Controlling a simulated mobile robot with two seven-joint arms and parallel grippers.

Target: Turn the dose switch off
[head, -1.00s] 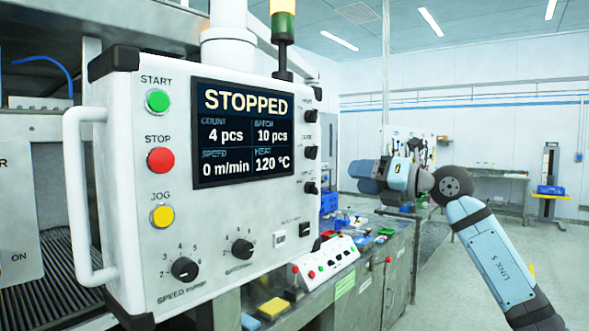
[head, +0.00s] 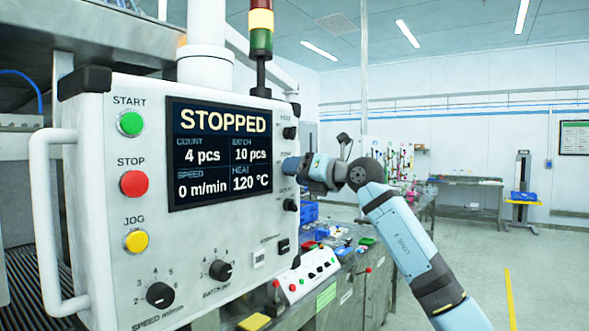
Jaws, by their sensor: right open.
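The grey control panel (head: 235,235) fills the left of the view. Along its right edge is a column of small black rotary switches: an upper one (head: 290,132) and a lower one (head: 291,205). Their labels are too small to read surely, so I cannot tell which is the dose switch. My right gripper (head: 288,166) is at this edge, between those two, and covers the spot where a middle switch sat. It is open; its fingertips are hard to make out, and I cannot tell whether it touches a switch. My left gripper is out of view.
The panel's screen (head: 220,153) reads STOPPED. Start (head: 130,123), stop (head: 134,183) and jog (head: 136,240) buttons and a white handle (head: 42,220) are at its left. A small button box (head: 305,280) stands on the cluttered bench below. Open floor lies at right.

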